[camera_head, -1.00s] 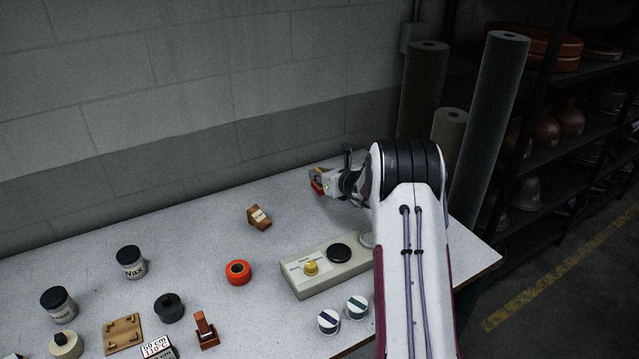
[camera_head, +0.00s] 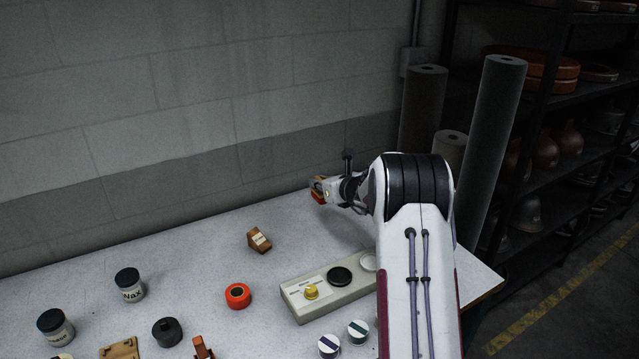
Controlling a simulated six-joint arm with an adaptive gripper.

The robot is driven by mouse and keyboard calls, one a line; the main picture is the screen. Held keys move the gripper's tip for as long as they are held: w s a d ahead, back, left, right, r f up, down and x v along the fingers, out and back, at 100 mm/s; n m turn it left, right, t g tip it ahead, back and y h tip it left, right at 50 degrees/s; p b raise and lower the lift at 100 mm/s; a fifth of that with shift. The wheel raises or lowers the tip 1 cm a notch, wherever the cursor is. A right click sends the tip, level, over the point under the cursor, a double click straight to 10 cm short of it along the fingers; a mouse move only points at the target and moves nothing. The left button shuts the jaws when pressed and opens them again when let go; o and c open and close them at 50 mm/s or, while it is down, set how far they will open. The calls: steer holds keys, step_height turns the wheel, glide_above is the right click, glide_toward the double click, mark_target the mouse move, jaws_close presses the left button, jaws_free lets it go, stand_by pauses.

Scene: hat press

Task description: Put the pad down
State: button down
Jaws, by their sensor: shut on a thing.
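My gripper (camera_head: 324,189) is beyond the middle of the table's back part, close to the wall, with my arm reaching in from the lower right. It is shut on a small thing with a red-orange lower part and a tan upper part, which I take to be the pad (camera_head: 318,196). The pad looks held above the table near its back edge; the gap under it is hard to judge. My fingers hide part of it, and the fingertips are small in this view.
A brown wooden block (camera_head: 259,240) with a label stands left of my gripper. Nearer are an orange ring (camera_head: 238,296), a grey control box (camera_head: 328,290) and two white-lidded pots (camera_head: 358,331). Dark jars (camera_head: 130,284) stand left. Upright rolls (camera_head: 492,150) stand right. The back-left tabletop is clear.

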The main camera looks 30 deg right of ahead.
steer(key=a+n+g+y, duration=0.4)
steer(key=a+n+y, duration=0.5)
steer(key=a, duration=3.1)
steer(key=shift+r+y, duration=0.2)
steer(key=shift+y, duration=0.1)
step_height(320, 180, down, 6)
steer(key=shift+f, duration=0.15)
steer(key=shift+f, duration=1.9)
